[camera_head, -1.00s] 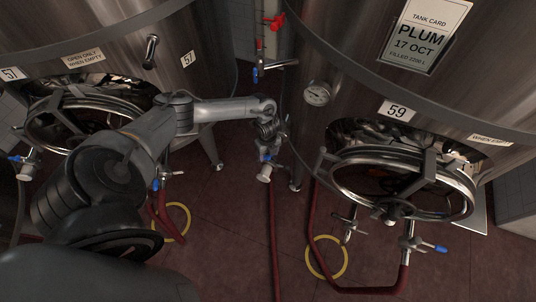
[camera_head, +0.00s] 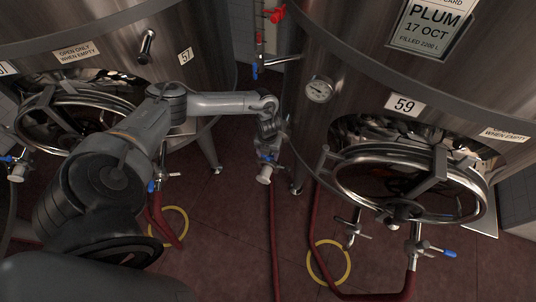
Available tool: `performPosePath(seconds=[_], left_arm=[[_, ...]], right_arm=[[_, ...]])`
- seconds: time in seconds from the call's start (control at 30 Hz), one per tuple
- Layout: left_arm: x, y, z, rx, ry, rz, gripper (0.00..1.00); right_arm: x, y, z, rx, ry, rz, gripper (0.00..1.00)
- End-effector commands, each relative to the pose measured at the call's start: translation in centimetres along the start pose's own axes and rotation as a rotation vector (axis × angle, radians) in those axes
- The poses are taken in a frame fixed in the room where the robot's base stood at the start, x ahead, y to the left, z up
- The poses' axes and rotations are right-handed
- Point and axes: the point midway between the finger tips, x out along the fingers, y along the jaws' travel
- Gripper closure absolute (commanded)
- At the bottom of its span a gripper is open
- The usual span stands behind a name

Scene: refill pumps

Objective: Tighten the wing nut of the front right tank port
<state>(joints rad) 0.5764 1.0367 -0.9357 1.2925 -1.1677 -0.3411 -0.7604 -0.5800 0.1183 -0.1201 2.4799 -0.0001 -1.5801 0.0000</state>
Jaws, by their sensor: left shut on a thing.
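My left gripper (camera_head: 267,152) hangs between the two tanks, pointing down. It is shut on a pale metal valve-like fitting (camera_head: 264,174) with a blue part, held above the floor; its fingers are small and dark. The right tank (camera_head: 330,125), numbered 59, has an oval manway with a shiny ring (camera_head: 352,200) and a crossbar. Below the ring are a T-shaped metal fitting (camera_head: 354,228) and an outlet valve with a blue handle (camera_head: 449,253). I cannot tell which part is the wing nut. My left gripper is left of these fittings, apart from them. My right gripper is not in view.
Yellow rings (camera_head: 348,262) lie on the red floor. A gauge (camera_head: 319,90) and a pipe valve sit on the right tank. The left tank (camera_head: 215,75) stands beside my arm.

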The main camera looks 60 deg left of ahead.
Motion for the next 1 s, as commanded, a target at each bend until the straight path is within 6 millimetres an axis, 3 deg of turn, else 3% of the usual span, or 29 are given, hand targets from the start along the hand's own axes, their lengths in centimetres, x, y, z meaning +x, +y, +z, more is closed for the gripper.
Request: performPosePath(seconds=[0.63,0.67,0.8,1.0], left_arm=[[0.1,0.09,0.04,0.054,-0.002,0.002,0.69],[0.1,0.09,0.04,0.054,-0.002,0.002,0.37],[0.08,0.07,0.03,0.054,-0.001,0.002,0.16],[0.04,0.03,0.01,0.054,-0.001,0.001,0.13]], right_arm=[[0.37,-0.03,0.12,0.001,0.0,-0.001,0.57],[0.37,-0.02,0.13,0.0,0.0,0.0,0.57],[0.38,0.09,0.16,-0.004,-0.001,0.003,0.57],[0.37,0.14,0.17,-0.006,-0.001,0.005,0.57]])
